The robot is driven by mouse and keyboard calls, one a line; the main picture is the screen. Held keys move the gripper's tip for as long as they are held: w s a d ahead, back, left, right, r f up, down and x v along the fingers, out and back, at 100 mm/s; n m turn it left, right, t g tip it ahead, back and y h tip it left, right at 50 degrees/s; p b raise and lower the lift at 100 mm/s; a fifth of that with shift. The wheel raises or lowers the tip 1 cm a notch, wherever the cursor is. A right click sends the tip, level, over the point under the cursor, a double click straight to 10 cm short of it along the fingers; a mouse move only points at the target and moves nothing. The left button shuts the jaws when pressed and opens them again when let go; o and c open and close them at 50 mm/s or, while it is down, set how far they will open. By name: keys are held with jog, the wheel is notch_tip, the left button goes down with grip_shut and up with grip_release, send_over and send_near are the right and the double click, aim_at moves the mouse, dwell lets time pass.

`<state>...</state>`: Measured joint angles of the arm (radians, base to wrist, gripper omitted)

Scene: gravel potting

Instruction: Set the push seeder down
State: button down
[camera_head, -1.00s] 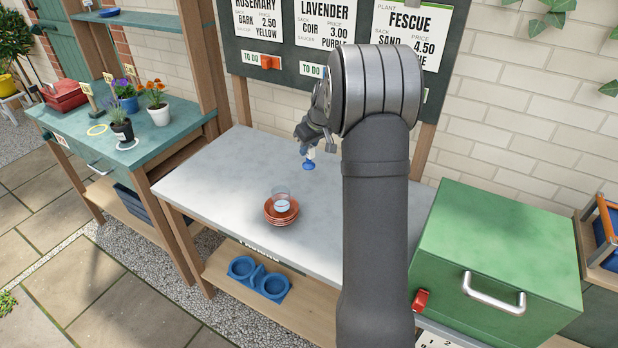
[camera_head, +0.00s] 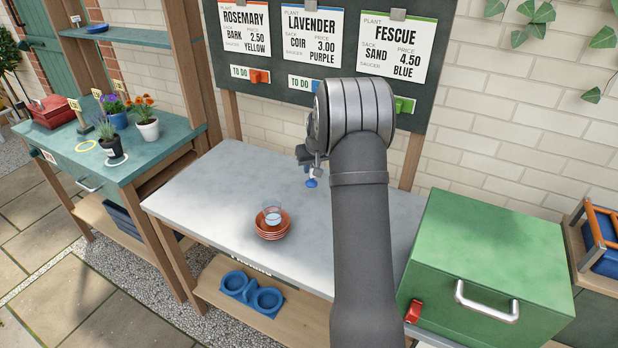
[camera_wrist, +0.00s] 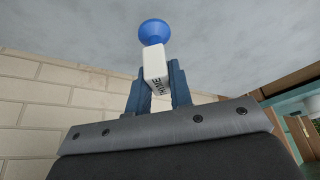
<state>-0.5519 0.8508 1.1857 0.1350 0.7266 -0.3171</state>
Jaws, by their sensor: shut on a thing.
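My gripper (camera_wrist: 157,85) is shut on the white body, with a blue-grey finger on each side. In the head view my gripper (camera_head: 312,160) is over the back part of the grey table (camera_head: 200,190), left of my arm. The seeder's blue end (camera_head: 311,183) points down there. I cannot tell whether it touches the tabletop. My arm hides part of the table behind it.
A green box (camera_head: 490,250) stands at right. A board with plant cards (camera_head: 320,50) rises behind. The table's left part is clear.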

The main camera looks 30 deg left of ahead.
aim_at(309, 174)
jog(key=shift+a+f, duration=0.4)
jog(key=shift+a, duration=0.1)
jog(key=shift+f, duration=1.9)
jog(key=shift+f, duration=0.15)
jog(key=c, duration=1.3)
grip_release()
jog(key=v, duration=1.2)
